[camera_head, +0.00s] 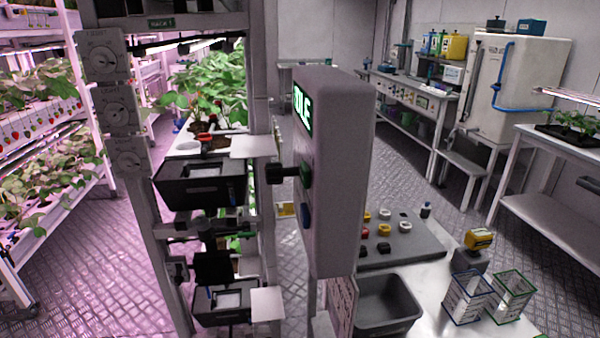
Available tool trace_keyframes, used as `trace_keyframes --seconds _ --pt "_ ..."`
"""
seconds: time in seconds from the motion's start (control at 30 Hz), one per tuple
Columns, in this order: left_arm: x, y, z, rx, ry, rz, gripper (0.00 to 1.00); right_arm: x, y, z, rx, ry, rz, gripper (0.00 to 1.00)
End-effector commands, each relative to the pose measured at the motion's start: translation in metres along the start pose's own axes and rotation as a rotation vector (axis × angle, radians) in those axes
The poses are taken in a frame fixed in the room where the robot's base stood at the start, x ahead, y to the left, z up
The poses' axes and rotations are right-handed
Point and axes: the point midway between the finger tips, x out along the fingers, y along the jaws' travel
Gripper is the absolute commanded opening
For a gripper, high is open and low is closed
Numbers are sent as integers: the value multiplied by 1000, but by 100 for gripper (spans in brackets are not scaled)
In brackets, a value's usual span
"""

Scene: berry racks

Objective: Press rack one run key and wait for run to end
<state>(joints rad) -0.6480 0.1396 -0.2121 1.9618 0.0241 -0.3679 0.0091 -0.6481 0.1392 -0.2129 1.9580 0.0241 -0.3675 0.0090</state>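A grey upright control box (343,170) stands in the middle, its front face turned to the left and seen very edge-on. Its green lit display (303,106) reads what looks like "IDLE", partly cut by the angle. A black knob-like part (275,174) juts out to the left beside the green key. Neither of my grippers is in view.
Rack one holds leafy plants (215,80) and black trays (205,180) at its post. Right of the box, a white table (430,325) bears a grey bin (388,306), wire baskets (467,297) and a board of coloured pieces (400,245).

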Motion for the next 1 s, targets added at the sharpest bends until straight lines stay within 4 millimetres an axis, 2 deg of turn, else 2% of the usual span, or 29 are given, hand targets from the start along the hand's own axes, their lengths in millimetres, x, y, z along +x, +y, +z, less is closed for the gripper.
trace_keyframes --seconds 0.03,0.07,0.1,1.0 --pt "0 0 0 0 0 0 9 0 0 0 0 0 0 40" --pt "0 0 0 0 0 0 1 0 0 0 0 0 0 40" --pt "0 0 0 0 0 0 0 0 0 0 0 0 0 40" --pt "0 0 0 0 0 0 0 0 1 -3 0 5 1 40"
